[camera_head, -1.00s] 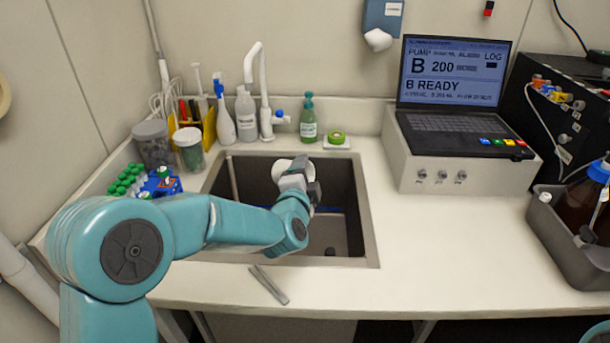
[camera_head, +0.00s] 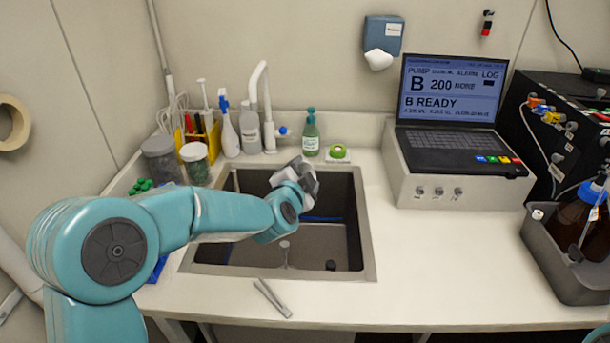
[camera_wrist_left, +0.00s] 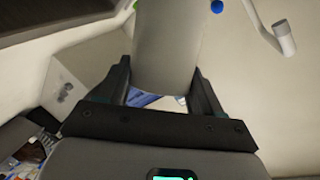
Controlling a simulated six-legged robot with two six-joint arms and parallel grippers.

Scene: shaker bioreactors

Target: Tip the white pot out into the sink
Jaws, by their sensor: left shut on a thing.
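My left gripper (camera_head: 306,180) is over the sink (camera_head: 345,238), towards its back edge. It is shut on the white pot (camera_wrist_left: 168,45), which stands between the two fingers in the left wrist view. In the head view only a pale part of the pot (camera_head: 290,171) shows beside the gripper, and it looks tilted. The pot's mouth and contents are hidden. A thin pale upright shape (camera_head: 285,250) shows low in the sink; I cannot tell what it is. A dark drain (camera_head: 331,265) is in the sink floor. My right gripper is not in view.
A metal tool (camera_head: 272,297) lies in front. A laptop (camera_head: 450,110) is at right.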

